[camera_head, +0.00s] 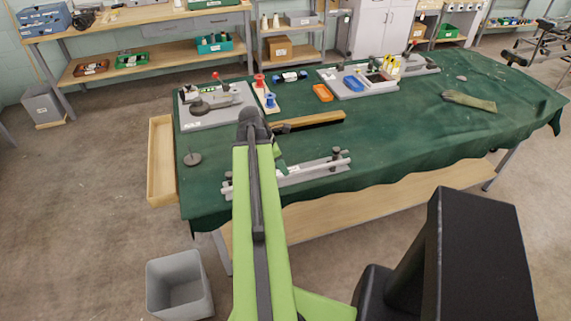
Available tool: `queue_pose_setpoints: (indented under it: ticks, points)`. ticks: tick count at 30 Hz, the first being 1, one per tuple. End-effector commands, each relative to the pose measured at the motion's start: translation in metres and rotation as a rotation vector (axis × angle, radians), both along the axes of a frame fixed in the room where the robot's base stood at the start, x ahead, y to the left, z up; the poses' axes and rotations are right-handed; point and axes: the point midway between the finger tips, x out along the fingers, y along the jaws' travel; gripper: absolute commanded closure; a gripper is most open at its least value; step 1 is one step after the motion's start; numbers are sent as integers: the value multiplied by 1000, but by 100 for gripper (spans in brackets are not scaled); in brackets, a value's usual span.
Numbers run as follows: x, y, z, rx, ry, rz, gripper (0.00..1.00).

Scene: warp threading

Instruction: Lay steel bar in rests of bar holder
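The bar holder (312,174) is a long grey base with dark uprights, lying near the front edge of the green-covered table. A pale, thin steel bar (342,159) runs along the holder; its right end shows by the right upright. My arm crosses in front of the holder's left part and hides the bar's middle there. I cannot tell whether the bar is seated in both rests. My gripper is hidden behind my green arm, close to the holder, so its fingers and any hold on the bar do not show.
A wooden strip (318,120) lies behind the holder. A drawer (161,165) sticks out at left. A grey bin (179,286) stands on the floor.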

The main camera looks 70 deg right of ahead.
Motion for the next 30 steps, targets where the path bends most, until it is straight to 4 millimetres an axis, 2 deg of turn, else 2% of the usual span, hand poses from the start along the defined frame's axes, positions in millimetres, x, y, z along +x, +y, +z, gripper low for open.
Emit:
queue_pose_setpoints:
  ticks: [1, 3, 9, 15, 20, 30]
  points:
    - [4, 3, 25, 1, 0, 2, 61]
    - [9, 8, 40, 1, 0, 2, 61]
    - [23, 19, 84, 1, 0, 2, 61]
    - [34, 28, 114, 1, 0, 2, 61]
    - [39, 31, 123, 0, 0, 0, 61]
    - [39, 32, 122, 0, 1, 0, 61]
